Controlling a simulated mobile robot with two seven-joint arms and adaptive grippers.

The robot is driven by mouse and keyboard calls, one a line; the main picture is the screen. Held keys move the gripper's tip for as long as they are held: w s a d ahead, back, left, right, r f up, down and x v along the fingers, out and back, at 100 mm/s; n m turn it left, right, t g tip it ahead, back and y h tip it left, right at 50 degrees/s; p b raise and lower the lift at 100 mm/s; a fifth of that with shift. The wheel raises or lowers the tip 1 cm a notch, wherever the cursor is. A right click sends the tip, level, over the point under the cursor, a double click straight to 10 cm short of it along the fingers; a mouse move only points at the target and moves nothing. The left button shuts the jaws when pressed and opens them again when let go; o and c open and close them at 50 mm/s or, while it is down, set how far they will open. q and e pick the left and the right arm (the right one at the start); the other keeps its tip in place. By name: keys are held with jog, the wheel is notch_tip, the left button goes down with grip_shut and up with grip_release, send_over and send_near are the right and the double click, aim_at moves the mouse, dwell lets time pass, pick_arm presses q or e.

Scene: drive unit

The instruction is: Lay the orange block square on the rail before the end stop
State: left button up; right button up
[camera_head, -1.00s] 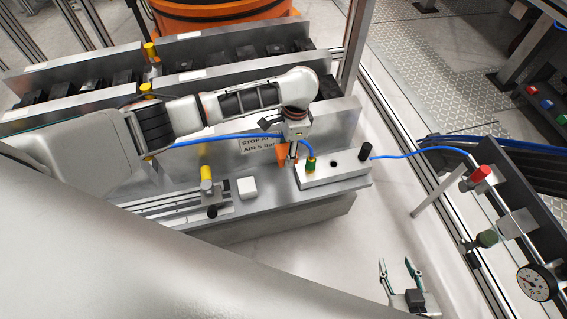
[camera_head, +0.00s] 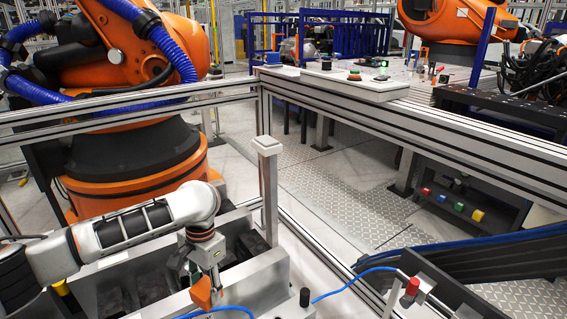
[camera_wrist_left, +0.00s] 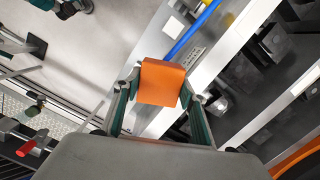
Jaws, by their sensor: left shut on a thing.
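The orange block (camera_head: 202,294) is held in my left gripper (camera_head: 207,272), near the bottom of the head view. In the left wrist view the orange block (camera_wrist_left: 161,83) sits between the two fingers of my left gripper (camera_wrist_left: 160,92), which are shut on it. The block is above the grey metal fixture; I cannot tell the gap beneath it. The rail and its end stop are not clearly visible in either current view. Part of what looks like my right gripper (camera_wrist_left: 68,9) shows at the top left of the wrist view, its fingers unclear.
A blue hose (camera_head: 345,287) crosses near the block, by a black peg (camera_head: 304,297). A small white block (camera_wrist_left: 173,28) lies on the fixture. A metal post (camera_head: 267,190) stands behind my left arm. A red knob (camera_head: 412,286) is at the right.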

pick_arm(q)
jog(key=s+a+r+n, duration=0.2)
jog(key=s+r+n, duration=0.1)
jog(key=s+r, duration=0.2)
jog(key=s+a+r+n+p, duration=0.1)
jog(key=s+a+r+n, duration=0.2)
jog(key=r, duration=0.4)
jog(key=shift+s+r+n+h, duration=0.15)
jog(key=shift+s+n+h, duration=0.2)
jog(key=shift+s, duration=0.55)
